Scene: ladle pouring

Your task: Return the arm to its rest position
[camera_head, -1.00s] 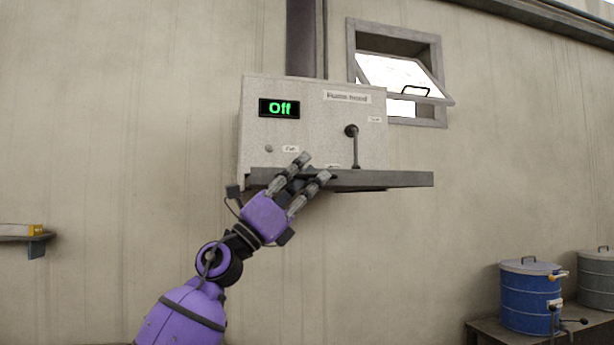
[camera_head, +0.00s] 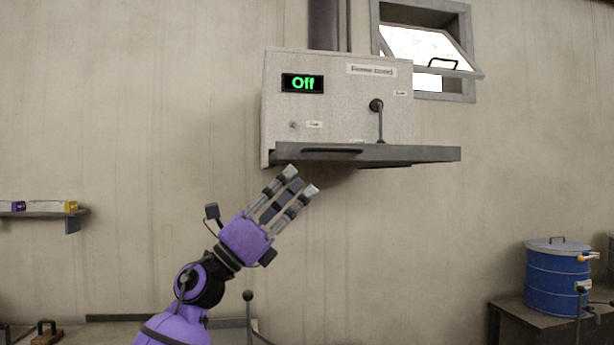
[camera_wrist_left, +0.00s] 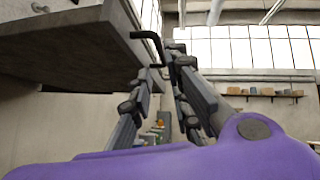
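My left gripper (camera_head: 300,179) is at the centre of the head view, pointing up and to the right. Its fingers are apart with nothing between them. It is just below and in front of the fume hood's grey ledge (camera_head: 400,153), with wall showing between the fingertips and the ledge. In the left wrist view the gripper (camera_wrist_left: 160,75) also shows spread fingers, with the underside of a grey slab (camera_wrist_left: 75,45) at upper left. The fume hood (camera_head: 335,110) is a pale box on the wall with a green "Off" display and a dark lever. My right gripper is not in view.
A tilted window (camera_head: 425,45) is at upper right. A blue drum (camera_head: 556,280) stands on a bench at lower right. A wall shelf (camera_head: 72,223) with small boxes is at far left. A dark round-topped lever (camera_head: 248,297) stands below the gripper. The wall left of the hood is bare.

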